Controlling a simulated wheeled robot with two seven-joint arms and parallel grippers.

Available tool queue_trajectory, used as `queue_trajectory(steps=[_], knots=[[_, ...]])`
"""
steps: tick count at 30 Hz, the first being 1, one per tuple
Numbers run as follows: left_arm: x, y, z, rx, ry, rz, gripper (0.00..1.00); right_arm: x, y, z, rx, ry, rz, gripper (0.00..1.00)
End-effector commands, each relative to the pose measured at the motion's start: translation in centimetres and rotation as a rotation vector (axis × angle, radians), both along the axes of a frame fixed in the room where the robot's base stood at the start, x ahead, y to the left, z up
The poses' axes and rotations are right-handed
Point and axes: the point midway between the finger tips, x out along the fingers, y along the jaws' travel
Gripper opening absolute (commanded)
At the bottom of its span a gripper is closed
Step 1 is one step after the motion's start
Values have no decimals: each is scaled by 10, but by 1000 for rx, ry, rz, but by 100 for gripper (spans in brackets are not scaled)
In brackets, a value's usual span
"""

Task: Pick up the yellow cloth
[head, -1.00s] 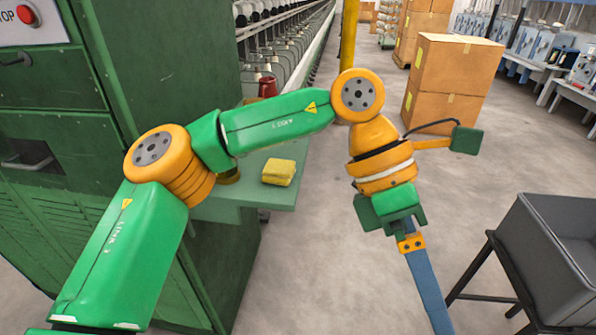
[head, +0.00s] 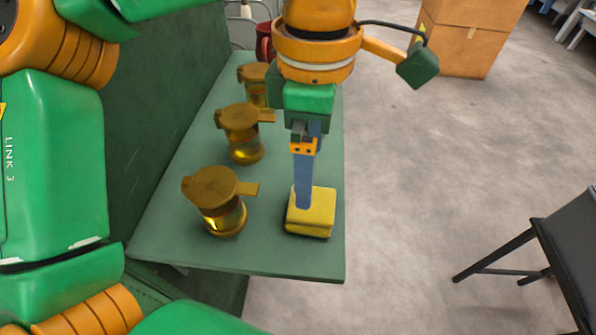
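The yellow cloth (head: 318,215) is a folded, block-like pad. It lies near the front right corner of the green shelf (head: 285,257) in the head view. My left gripper (head: 303,205) points down over the cloth, with its blue-grey finger covering part of the cloth's top left. Only one finger shows clearly, so I cannot tell whether it is open or shut, or whether it touches the cloth. My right gripper is not in view.
Amber jars with brown lids (head: 215,190) stand left of the cloth, the nearest close by. A red object (head: 264,40) is at the back. Cardboard boxes (head: 465,40) stand beyond. A dark bin (head: 575,240) on legs is at right, with bare floor between.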

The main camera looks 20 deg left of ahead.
Motion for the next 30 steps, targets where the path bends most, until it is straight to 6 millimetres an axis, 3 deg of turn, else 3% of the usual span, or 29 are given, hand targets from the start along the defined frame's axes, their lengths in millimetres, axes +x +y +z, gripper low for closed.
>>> queue_trajectory(steps=[9, 17, 26, 30], knots=[[-2, 1, -56, 2, 4, -1, 100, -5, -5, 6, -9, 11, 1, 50], [-2, 0, -64, -3, 3, -1, 100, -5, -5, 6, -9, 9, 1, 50], [-2, 0, -64, -2, 3, -1, 27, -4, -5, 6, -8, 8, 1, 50], [-2, 0, -64, -2, 3, -1, 26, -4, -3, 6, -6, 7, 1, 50]])
